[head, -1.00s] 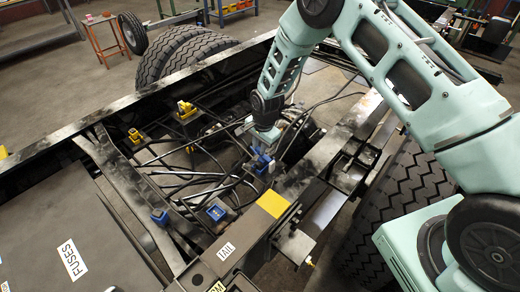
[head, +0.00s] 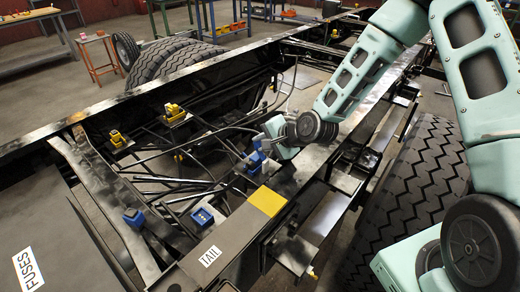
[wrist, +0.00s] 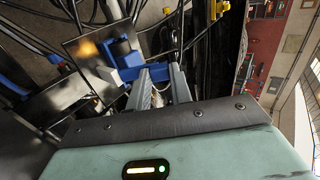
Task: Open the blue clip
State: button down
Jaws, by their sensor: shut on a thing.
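A blue clip (head: 254,163) sits on the frame near the inner side of the right-hand rail, in the middle of the head view. My gripper (head: 268,143) is at this clip, coming from the right and strongly tilted. In the wrist view the two grey fingers of my gripper (wrist: 158,76) are closed around a blue arm of the clip (wrist: 129,70). The dark block and small pale part of the clip lie just left of the fingers. The fingers hide part of the clip, and how far it is open is hard to tell.
Two more blue clips, one at the lower left (head: 133,218) and one with a pale centre (head: 202,217), sit nearer. Yellow clips (head: 174,113) stand farther back. Black cables (head: 190,165) run between the rails. A yellow patch (head: 267,201) marks the right rail.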

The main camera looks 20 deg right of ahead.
jog(key=shift+s, duration=0.15)
dwell(0.4)
jog(key=c, duration=1.2)
grip_release()
jog(key=shift+c, duration=0.2)
jog(key=p+v, duration=1.4)
jog(key=v, duration=0.3)
jog(key=shift+s+d+f+p, duration=0.25)
jog(key=shift+s+d+p, duration=0.05)
jog(key=shift+s+p, duration=0.1)
